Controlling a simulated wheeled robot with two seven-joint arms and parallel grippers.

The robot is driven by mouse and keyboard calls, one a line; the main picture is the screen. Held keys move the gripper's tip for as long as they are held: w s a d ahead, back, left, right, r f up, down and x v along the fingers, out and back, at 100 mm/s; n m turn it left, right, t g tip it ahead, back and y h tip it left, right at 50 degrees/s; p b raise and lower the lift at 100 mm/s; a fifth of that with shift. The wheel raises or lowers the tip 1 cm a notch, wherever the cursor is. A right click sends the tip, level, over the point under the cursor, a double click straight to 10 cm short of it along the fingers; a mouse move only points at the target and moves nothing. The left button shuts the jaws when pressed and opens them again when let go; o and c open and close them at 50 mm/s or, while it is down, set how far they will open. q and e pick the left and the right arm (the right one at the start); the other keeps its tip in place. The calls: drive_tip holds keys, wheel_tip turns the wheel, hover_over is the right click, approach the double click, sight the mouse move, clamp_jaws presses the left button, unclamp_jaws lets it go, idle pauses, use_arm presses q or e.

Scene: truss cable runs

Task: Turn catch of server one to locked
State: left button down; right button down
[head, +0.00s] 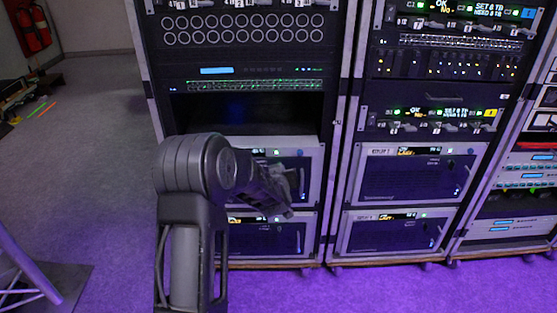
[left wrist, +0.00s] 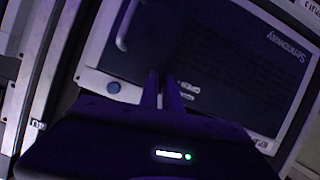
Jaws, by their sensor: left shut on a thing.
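My left arm reaches across the left rack to a grey-framed server unit (head: 312,165). My left gripper (head: 286,207) is at the right part of its dark front. In the left wrist view this front (left wrist: 225,60) appears upside down, and the two slim fingers (left wrist: 161,80) are close together against it. They are shut on a small part, apparently the catch, which they hide. Small pale lettering (left wrist: 188,88) lies beside the fingertips. The catch's position cannot be read. My arm hides much of the unit, so its number is not readable. My right gripper is not in view.
Another server unit (head: 308,238) sits directly below. The right rack holds two similar units (head: 350,178). Open purple floor (head: 90,180) lies left of the racks.

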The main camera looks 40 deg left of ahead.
use_arm(q)
drive_tip(key=shift+m+g+y+p, duration=0.3)
drive_tip(key=shift+m+y+p, duration=0.3)
drive_tip(key=shift+p, duration=0.6)
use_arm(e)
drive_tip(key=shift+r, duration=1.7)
use_arm(q)
drive_tip(key=c, duration=1.6)
unclamp_jaws()
drive_tip(key=shift+o, duration=0.2)
drive_tip(key=shift+d, duration=0.1)
drive_tip(key=v, duration=0.7)
drive_tip(key=shift+s+r+p, duration=0.25)
drive_tip(key=shift+p, duration=0.2)
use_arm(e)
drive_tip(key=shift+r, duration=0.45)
use_arm(q)
drive_tip(key=shift+d+h, duration=0.15)
drive_tip(key=shift+h, duration=0.15)
